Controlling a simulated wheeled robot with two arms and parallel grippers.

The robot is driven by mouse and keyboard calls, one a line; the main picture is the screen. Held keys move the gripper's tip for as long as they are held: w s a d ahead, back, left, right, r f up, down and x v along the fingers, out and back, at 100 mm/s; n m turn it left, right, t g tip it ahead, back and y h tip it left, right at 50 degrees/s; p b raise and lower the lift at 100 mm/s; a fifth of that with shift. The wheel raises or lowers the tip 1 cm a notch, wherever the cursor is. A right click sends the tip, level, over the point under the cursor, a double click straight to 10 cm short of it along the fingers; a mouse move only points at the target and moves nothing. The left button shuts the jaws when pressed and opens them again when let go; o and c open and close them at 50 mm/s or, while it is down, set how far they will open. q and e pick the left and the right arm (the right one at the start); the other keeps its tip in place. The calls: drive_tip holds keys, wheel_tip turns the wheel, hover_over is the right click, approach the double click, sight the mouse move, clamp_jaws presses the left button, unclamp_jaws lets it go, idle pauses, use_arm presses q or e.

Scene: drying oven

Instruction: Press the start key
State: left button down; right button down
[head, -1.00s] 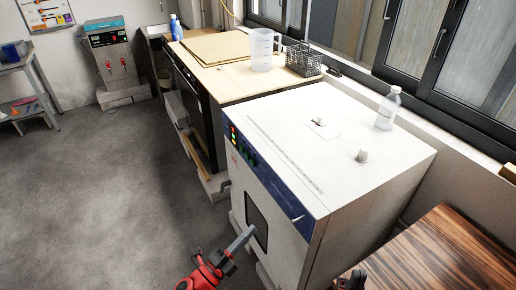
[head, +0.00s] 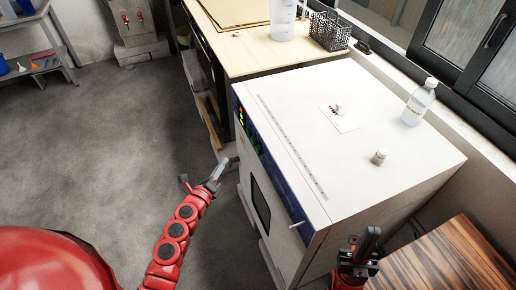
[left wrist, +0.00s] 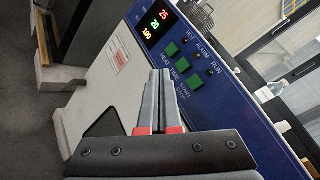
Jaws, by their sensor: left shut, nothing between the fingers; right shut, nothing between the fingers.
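The drying oven (head: 350,125) is a white box with a blue control panel (head: 258,140) along the top of its front. In the left wrist view, the panel has three green keys in a row. The start key (left wrist: 194,80), labelled START STOP, is the one furthest right. My left gripper (head: 226,163) is shut and empty, in front of the oven's front face. In the left wrist view its fingertips (left wrist: 160,73) overlap the panel just left of the keys; I cannot tell the gap. My right gripper (head: 372,235) is shut and empty beside the oven, above the wooden table.
A clear bottle (head: 419,103), a small grey cap (head: 379,156) and a white card (head: 339,118) are on the oven top. A striped wooden table (head: 445,262) stands at the lower right. A door handle (head: 298,224) sticks out from the oven front. Open floor lies to the left.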

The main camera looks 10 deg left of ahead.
sight(259, 150)
use_arm(q)
drive_tip(key=shift+d, duration=0.1)
drive_tip(key=w+d+p, duration=0.1)
drive_tip(key=w+d, duration=0.4)
drive_tip(key=d, duration=0.2)
drive_tip(key=shift+p, duration=0.3)
drive_tip(key=shift+d, duration=0.2)
idle(1.8)
drive_tip(key=shift+w+d, duration=0.2)
drive_tip(key=shift+d, duration=0.05)
drive_tip(key=shift+w+d, duration=0.45)
drive_tip(key=shift+d, duration=0.2)
idle(1.0)
drive_tip(key=shift+a, duration=0.1)
idle(0.3)
drive_tip(key=shift+s+a, duration=0.7)
drive_tip(key=shift+a, duration=0.2)
